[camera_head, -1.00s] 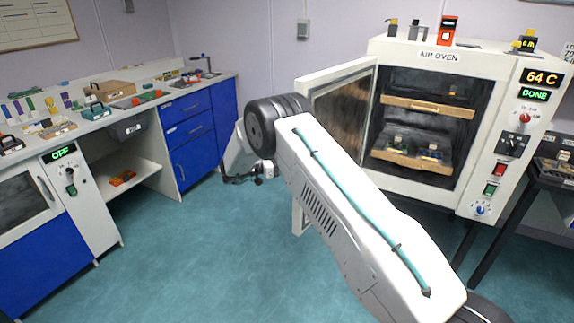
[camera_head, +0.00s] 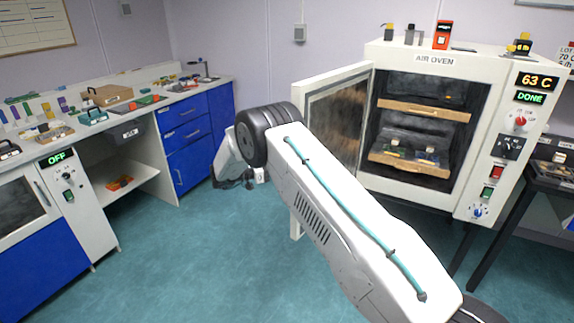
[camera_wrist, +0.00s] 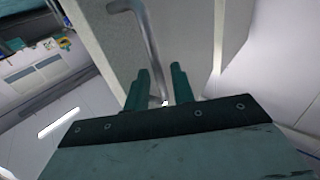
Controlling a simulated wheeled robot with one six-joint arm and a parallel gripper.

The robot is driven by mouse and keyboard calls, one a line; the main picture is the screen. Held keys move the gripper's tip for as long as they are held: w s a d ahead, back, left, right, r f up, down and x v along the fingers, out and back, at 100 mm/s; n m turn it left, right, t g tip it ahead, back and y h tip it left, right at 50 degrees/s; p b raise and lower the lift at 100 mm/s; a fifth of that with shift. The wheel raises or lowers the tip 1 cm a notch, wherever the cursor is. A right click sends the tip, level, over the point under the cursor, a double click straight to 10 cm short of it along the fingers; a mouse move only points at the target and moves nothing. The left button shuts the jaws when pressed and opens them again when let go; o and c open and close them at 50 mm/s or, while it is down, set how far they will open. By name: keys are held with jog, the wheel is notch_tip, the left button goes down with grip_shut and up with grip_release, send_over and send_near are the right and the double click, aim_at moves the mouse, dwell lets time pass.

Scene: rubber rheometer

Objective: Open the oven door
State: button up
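The air oven (camera_head: 428,53) stands at the right in the head view. Its door (camera_head: 343,109) is hinged on the left and stands wide open, swung out towards the left. The chamber (camera_head: 421,122) is exposed. My arm covers the lower part of the door. In the wrist view, my gripper (camera_wrist: 160,72) has its two green fingers apart beside the pale door panel (camera_wrist: 190,35). A bent metal handle (camera_wrist: 149,48) runs down between the fingers, with a gap visible at the right finger. My fingers are not clear in the head view.
Two wooden-fronted shelves (camera_head: 424,109) are inside the oven, the lower one with small items. A bench with blue drawers (camera_head: 187,132) and a second, shut oven (camera_head: 25,196) stand at the left. The green floor (camera_head: 200,265) between is clear. The oven panel reads 63 C and DONE.

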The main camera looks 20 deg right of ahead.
jog(key=a, duration=0.5)
jog(key=shift+w+a, duration=0.15)
jog(key=shift+w, duration=0.1)
